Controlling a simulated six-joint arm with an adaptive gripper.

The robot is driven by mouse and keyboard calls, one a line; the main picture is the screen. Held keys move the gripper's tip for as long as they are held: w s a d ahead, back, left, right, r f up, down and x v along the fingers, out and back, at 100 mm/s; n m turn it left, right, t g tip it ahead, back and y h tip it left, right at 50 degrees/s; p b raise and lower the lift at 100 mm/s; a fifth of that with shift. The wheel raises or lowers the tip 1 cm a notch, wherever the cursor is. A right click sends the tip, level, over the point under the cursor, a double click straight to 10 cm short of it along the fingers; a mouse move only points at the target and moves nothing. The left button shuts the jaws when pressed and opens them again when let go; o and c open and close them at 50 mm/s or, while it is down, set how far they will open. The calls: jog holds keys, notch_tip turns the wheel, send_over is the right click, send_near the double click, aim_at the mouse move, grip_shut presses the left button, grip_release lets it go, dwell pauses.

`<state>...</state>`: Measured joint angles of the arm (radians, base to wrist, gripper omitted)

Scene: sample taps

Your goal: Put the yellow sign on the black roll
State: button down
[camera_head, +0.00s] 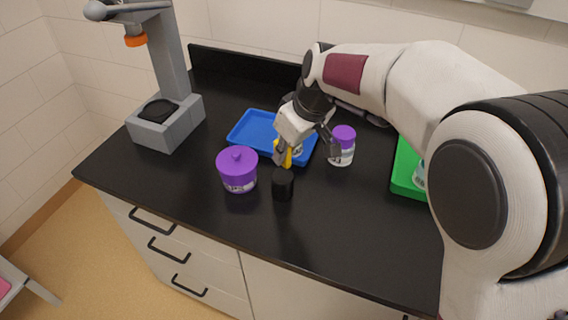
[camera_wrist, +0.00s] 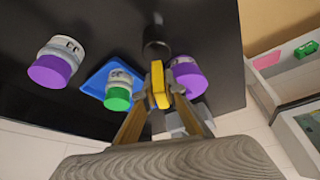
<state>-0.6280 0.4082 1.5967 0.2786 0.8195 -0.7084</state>
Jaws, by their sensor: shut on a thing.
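The yellow sign (camera_wrist: 160,84) is held upright between the fingers of my gripper (camera_wrist: 158,98) in the wrist view. In the head view only a small part of the yellow sign (camera_head: 283,156) shows beside the fingers of my gripper (camera_head: 300,155). The black roll (camera_head: 283,184) stands upright on the black counter, in front of and just below my gripper. In the wrist view the black roll (camera_wrist: 157,42) is beyond the sign's far end. I cannot tell whether sign and roll touch.
A purple-lidded jar (camera_head: 238,172) stands close to the left of the roll. A blue tray (camera_head: 250,124) lies behind. Another purple-capped jar (camera_head: 342,146) is to the right, with a green tray (camera_head: 402,166) farther right. A grey stand (camera_head: 168,118) is at left. The front right counter is clear.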

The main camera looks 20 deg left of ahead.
aim_at(284, 165)
dwell(0.3)
jog(key=shift+f, duration=1.9)
jog(key=shift+f, duration=0.15)
jog(key=c, duration=2.1)
grip_release()
jog(key=v, duration=1.2)
jog(key=shift+s+d, duration=0.1)
jog(key=shift+d, duration=0.05)
